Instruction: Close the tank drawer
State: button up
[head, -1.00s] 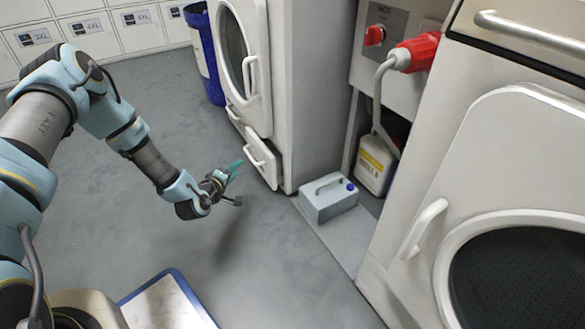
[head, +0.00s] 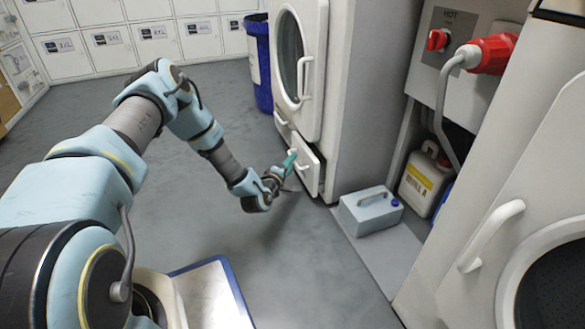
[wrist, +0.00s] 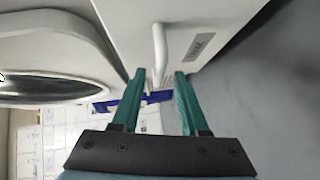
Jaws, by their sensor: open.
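The tank drawer (head: 307,168) is the low white front at the base of the white dryer. It appears to stand slightly out from the cabinet, with a dark gap at its right edge. In the wrist view the drawer's white bar handle (wrist: 161,45) lies ahead of and between the green fingertips. My gripper (head: 290,160) is open at the drawer front, close to the handle, and it fills the lower wrist view (wrist: 158,78). I cannot tell whether a finger touches the handle.
A grey-blue tank (head: 371,211) with a handle sits on the floor right of the drawer. A white jug (head: 427,178) stands behind it. A blue bin (head: 261,80) is left of the dryer. The grey floor left of the drawer is clear.

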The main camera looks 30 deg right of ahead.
jog(key=shift+w+d, duration=0.4)
jog(key=shift+d, duration=0.05)
grip_shut()
dwell(1.2)
